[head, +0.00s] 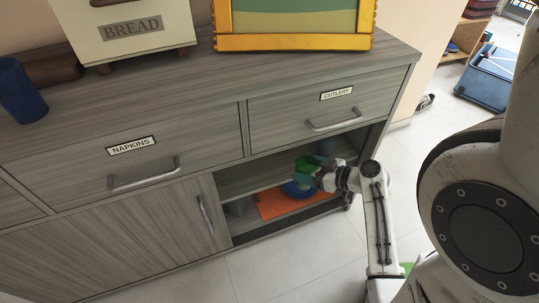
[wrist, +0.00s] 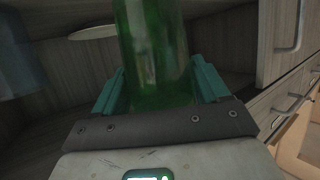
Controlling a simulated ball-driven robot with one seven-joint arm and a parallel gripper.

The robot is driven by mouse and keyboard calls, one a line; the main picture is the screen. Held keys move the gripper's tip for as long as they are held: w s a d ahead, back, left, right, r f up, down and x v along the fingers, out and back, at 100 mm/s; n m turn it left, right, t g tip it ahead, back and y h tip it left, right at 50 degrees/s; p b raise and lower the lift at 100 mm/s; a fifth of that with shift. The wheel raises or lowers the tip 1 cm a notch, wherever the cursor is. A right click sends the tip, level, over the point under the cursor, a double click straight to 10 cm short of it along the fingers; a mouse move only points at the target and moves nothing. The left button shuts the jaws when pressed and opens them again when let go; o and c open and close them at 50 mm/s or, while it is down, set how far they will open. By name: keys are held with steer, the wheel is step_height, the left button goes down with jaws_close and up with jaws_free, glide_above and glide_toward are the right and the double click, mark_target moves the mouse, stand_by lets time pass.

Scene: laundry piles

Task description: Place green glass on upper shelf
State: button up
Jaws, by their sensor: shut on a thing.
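The green glass (wrist: 153,45) stands between the teal fingers of my gripper (wrist: 158,88) in the wrist view, and the jaws are shut on it. In the head view, my gripper (head: 316,176) holds the glass (head: 305,164) at the open compartment under the cutlery drawer. The upper shelf (head: 240,181) is a grey wood-grain board inside that compartment. The glass is near this shelf's level, in front of or over its right part; I cannot tell whether it touches. My gripper and arm hide the shelf's right end.
A grey-blue cup (head: 326,147) stands behind the gripper. A pale plate (wrist: 92,32) shows in the wrist view. The cutlery drawer (head: 300,117) overhangs the opening.

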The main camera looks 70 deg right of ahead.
steer(key=b+x, duration=0.1)
steer(key=x, duration=0.4)
steer(key=r+b+x, duration=0.1)
steer(key=b+x, duration=0.1)
steer(key=x, duration=0.2)
steer(key=b+x, duration=0.1)
steer(key=x, duration=0.4)
steer(key=shift+w+d+r+b, duration=0.15)
steer(key=shift+w+b, duration=0.25)
steer(key=shift+w, duration=0.2)
steer(key=o, duration=1.3)
